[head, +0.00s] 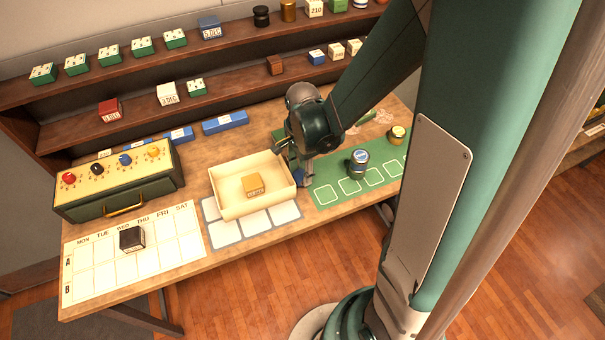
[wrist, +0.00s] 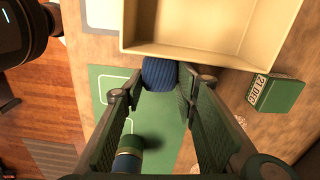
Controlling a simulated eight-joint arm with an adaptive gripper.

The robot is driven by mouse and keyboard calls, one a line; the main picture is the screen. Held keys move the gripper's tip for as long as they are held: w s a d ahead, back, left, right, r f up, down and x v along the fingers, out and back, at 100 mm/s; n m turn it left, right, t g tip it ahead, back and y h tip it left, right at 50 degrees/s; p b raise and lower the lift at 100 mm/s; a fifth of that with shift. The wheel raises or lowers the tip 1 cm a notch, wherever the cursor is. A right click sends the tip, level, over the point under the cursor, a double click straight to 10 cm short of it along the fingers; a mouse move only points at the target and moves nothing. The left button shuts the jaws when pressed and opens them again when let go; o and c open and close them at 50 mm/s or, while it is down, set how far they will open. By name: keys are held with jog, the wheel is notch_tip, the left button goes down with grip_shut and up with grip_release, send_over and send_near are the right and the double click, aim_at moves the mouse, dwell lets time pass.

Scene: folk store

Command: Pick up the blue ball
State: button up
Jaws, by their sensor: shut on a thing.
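A small blue ball-like piece (head: 125,159) sits on the sloped top of a dark green box with a cream panel (head: 75,185), at the left of the table. My gripper (head: 303,178) is far to its right, beside the right wall of a cream tray (head: 228,213). In the wrist view my gripper (wrist: 156,88) is shut on a ribbed dark blue thing (wrist: 158,72), held between the fingertips by the tray's edge (wrist: 185,52). Its full shape is partly hidden, so I cannot tell whether it is a ball.
An orange block (head: 253,184) lies in the tray. A green mat (head: 327,193) with outlined slots holds a blue-topped jar (head: 359,158). A yellow-topped tin (head: 396,134) stands behind. A dark block (head: 131,238) rests on the weekday chart (head: 180,250). Shelves (head: 150,120) line the back.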

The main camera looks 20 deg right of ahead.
jog(key=shift+r+p, duration=0.65)
jog(key=shift+r, duration=3.8)
jog(key=shift+w+n, duration=0.5)
jog(key=shift+w, duration=0.35)
jog(key=w+a+f+n+b, duration=0.1)
jog(key=w+a+n+b, duration=0.1)
jog(key=w+n, duration=1.3)
jog(key=w, duration=0.7)
jog(key=shift+w+a+f+n, duration=0.15)
jog(key=shift+w+a+n, duration=0.15)
jog(key=shift+a+n, duration=0.1)
jog(key=p, duration=0.5)
send_near(303, 172)
jog(key=w+d+f, duration=0.1)
jog(key=w+d, duration=0.2)
jog(key=shift+s+d, duration=0.1)
jog(key=shift+s, duration=0.05)
